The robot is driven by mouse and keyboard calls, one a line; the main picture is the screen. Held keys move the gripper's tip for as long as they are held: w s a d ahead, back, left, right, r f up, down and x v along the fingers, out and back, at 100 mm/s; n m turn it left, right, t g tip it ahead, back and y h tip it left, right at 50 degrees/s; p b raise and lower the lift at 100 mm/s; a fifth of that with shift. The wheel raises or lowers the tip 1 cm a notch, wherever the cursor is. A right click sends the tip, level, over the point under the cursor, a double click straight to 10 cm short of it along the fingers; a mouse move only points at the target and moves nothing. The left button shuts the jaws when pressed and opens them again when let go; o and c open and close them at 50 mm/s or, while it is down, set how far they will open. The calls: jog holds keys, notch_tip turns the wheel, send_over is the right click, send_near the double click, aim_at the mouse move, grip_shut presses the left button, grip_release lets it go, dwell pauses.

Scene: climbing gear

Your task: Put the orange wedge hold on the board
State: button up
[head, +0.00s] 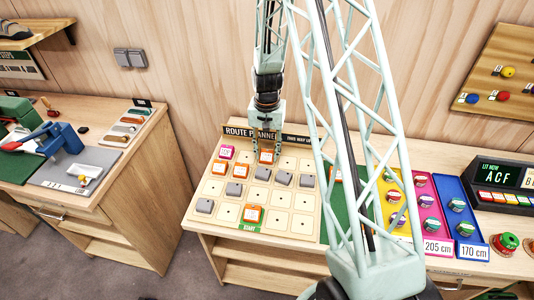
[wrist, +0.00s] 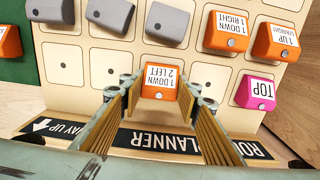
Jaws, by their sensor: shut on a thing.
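My gripper (head: 267,150) reaches down over the top row of the pegboard-like board (head: 300,225). It is shut on an orange wedge hold (wrist: 160,85) with a white label reading "1 DOWN 2 LEFT". In the wrist view the hold sits between my fingertips (wrist: 163,92), over the top row, two places from the pink "TOP" hold (wrist: 256,92). I cannot tell whether it touches the board. The board's title strip (wrist: 155,142) lies under my fingers.
Grey holds (head: 284,178) and other labelled orange holds (head: 219,168) occupy board places. A green strip (head: 336,225) borders the board's right side. Pink (head: 426,205) and blue (head: 460,215) trays with round items stand further right. Several board places are empty.

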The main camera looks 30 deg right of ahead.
aim_at(267, 153)
jog(key=shift+f, duration=0.2)
jog(key=o, duration=0.8)
jog(key=shift+o, duration=0.2)
jog(key=shift+r, duration=0.15)
notch_tip(267, 153, up, 12)
jog(key=shift+p, duration=0.3)
jog(key=shift+r, duration=0.1)
dwell(0.6)
